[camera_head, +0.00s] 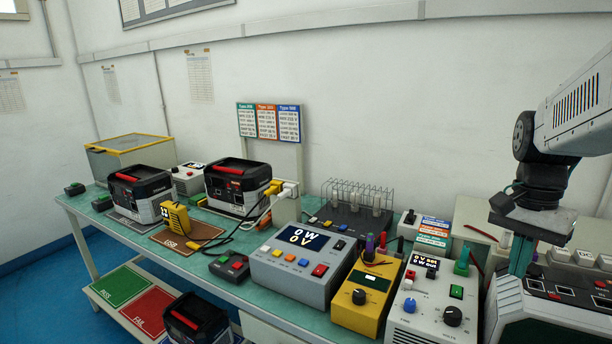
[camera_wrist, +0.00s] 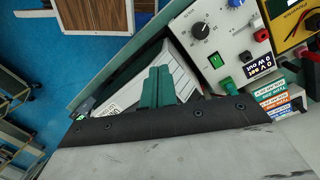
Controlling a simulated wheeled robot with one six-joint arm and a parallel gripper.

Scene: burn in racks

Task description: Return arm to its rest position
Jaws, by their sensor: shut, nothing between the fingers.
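My gripper (camera_head: 519,256) hangs from my arm at the right side of the head view, above the right end of the bench. Its green fingers point down and are shut with nothing between them. In the wrist view the same fingers (camera_wrist: 156,87) show close together in front of a light grey device. The fingertips overlap the bench equipment in the picture, and I cannot tell the exact gap to it.
A grey power supply (camera_head: 430,303) and a yellow meter (camera_head: 362,296) stand left of my gripper. A load unit (camera_head: 300,262) and two black-and-grey power stations (camera_head: 238,187) stand further left. A wire rack (camera_head: 358,193) is behind. Blue floor (camera_wrist: 75,65) is open beside the bench.

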